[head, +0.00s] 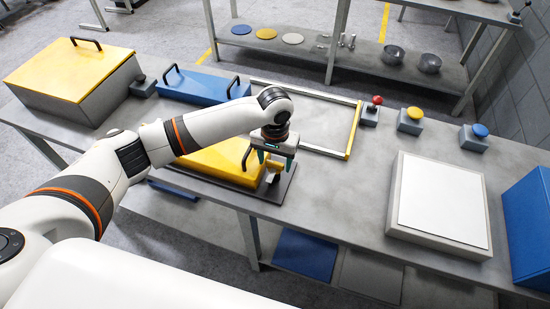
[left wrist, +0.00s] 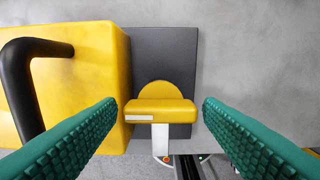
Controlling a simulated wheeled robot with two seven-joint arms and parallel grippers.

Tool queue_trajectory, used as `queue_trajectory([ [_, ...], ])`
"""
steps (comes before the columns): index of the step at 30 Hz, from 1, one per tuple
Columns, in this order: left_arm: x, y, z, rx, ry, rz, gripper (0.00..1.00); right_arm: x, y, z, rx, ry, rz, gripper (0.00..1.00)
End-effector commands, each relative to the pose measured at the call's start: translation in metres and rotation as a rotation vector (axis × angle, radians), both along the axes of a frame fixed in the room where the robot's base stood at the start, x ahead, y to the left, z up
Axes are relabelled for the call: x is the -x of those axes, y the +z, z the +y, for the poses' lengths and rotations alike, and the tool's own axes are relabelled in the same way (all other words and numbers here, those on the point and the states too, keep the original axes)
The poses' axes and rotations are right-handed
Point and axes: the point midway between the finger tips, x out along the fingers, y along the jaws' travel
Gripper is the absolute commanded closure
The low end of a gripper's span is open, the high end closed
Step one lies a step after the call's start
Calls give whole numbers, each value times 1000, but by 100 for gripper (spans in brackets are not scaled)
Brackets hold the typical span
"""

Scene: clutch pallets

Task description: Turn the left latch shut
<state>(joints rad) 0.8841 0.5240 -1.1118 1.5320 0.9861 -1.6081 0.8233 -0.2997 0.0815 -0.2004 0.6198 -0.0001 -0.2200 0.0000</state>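A yellow latch (left wrist: 160,112) with a rounded back and a crosswise bar sits on a dark grey base plate (left wrist: 170,55), beside a yellow block-shaped lid (left wrist: 85,70) with a black handle (left wrist: 28,80). In the head view the latch (head: 275,181) shows partly beneath my left gripper (head: 275,158), at the right end of the yellow lid (head: 215,158). My left gripper is open, its green ribbed fingers on either side of the latch bar, with gaps visible. I cannot tell whether the fingers reach its height. My right gripper is not in view.
A blue lidded box (head: 195,87) and a large yellow-topped box (head: 70,65) stand to the left. Red (head: 376,100), yellow (head: 414,113) and blue (head: 480,131) buttons and a white-topped block (head: 440,195) are to the right.

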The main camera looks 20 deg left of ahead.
Motion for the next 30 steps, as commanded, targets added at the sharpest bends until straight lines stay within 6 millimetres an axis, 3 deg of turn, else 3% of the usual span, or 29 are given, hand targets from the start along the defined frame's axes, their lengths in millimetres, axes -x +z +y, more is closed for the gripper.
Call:
queue_trajectory([
  [1, 0, 0, 0, 0, 0, 0, 47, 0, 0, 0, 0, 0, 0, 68],
  [6, 0, 0, 0, 0, 0, 0, 75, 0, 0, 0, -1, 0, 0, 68],
  [17, 0, 3, 0, 0, -56, 2, 76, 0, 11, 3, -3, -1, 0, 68],
  [30, 0, 5, 0, 1, -400, 3, 76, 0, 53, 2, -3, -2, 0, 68],
])
